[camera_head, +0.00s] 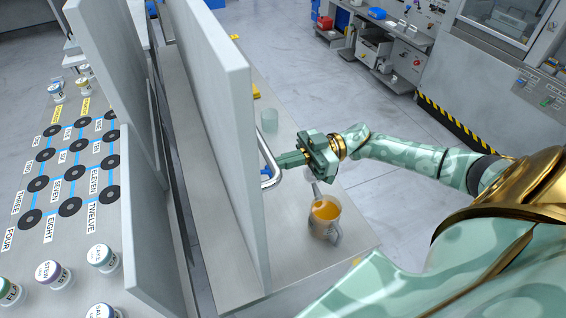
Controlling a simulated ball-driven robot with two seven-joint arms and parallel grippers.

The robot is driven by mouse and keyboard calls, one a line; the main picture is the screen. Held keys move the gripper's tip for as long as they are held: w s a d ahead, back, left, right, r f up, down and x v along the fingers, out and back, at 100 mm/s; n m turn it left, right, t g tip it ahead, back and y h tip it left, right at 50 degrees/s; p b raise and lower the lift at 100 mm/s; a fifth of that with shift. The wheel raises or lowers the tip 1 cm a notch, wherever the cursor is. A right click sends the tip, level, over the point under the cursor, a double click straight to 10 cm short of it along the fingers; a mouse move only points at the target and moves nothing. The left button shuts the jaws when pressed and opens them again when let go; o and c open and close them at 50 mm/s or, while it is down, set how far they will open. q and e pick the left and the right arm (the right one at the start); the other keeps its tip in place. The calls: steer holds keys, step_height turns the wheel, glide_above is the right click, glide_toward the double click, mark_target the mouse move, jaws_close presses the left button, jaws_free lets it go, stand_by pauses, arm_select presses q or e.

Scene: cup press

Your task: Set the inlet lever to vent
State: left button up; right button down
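My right gripper (282,160) is pale green and reaches in from the right, close to the right face of an upright grey panel (225,130). A bent silver bar (272,182) stands out from that face just below the fingers, with a small blue part (265,173) beside it. I cannot tell whether either is the inlet lever, nor whether the fingers touch them. The finger gap is not clear from this angle. No lever marking or vent label is readable. My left gripper is not in view.
An empty clear cup (270,121) stands farther back.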

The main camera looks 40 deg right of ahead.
stand_by(0.5)
steer(key=s+d+r, duration=0.1)
steer(key=d+r, duration=0.1)
steer(key=d, duration=0.3)
steer(key=s+d+r, duration=0.1)
steer(key=d, duration=0.4)
steer(key=shift+s+d+r, duration=0.3)
steer(key=shift+d+r, duration=0.05)
